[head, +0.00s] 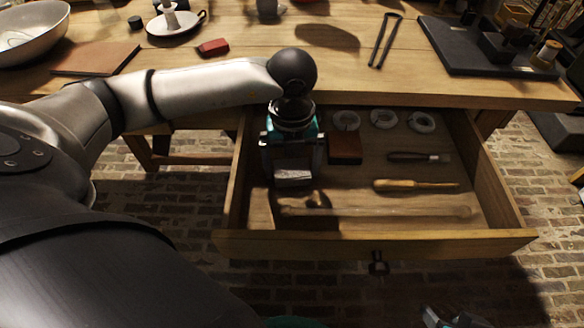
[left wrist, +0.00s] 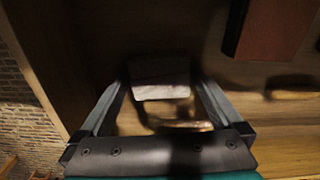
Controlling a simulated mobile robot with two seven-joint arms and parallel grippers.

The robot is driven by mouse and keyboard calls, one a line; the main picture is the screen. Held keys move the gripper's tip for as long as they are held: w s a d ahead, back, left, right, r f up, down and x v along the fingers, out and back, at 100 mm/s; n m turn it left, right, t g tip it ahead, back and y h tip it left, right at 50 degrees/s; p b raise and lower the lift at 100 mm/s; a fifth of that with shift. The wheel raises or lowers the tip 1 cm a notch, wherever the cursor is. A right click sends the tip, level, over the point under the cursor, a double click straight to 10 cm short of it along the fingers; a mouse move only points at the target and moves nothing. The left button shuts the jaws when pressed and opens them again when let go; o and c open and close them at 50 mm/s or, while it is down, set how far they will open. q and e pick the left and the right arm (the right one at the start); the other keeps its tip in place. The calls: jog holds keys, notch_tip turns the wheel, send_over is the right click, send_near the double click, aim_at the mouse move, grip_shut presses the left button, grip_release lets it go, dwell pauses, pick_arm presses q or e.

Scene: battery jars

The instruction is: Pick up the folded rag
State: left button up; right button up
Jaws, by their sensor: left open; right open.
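The folded rag (head: 293,176) is a small pale, greyish-white block shape at the left inside the open drawer. It also shows in the left wrist view (left wrist: 161,91). My left gripper (head: 292,168) is above the drawer, pointing down, with its fingers open on either side of the rag. In the left wrist view the rag lies between the two fingertips, with a gap visible at least on the left; I cannot tell whether a finger touches it. My right gripper (head: 447,318) is at the bottom edge of the head view, open and away from the drawer.
The drawer (head: 375,244) also holds a reddish-brown block (head: 345,149) right of the rag, several white rings (head: 384,118), a dark-handled tool (head: 418,157), a wooden-handled tool (head: 415,185) and a long wooden rod (head: 375,211). The drawer's left wall is close to my left gripper.

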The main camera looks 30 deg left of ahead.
pick_arm(q)
jog(key=c, duration=1)
jog(key=shift+c, duration=0.2)
jog(key=shift+r, duration=0.5)
notch_tip(320, 180, up, 2)
jog(key=shift+r+p, duration=0.25)
jog(key=shift+p, duration=0.6)
notch_tip(320, 180, up, 7)
jog(key=p, duration=0.3)
notch_tip(320, 180, up, 8)
jog(key=p, duration=0.3)
send_over(293, 169)
jog(key=shift+s+r, duration=0.1)
jog(key=shift+r, duration=0.7)
pick_arm(e)
jog(key=s+d+f+g, duration=0.1)
jog(key=s+f, duration=0.1)
jog(key=f, duration=0.5)
jog(key=s+d+f+g, duration=0.1)
jog(key=s+f+g, duration=0.1)
jog(key=f, duration=0.5)
jog(key=shift+s+f+g+h, duration=0.3)
jog(key=shift+s+f+h, duration=0.1)
jog(key=shift+s, duration=0.2)
jog(key=shift+d, duration=0.1)
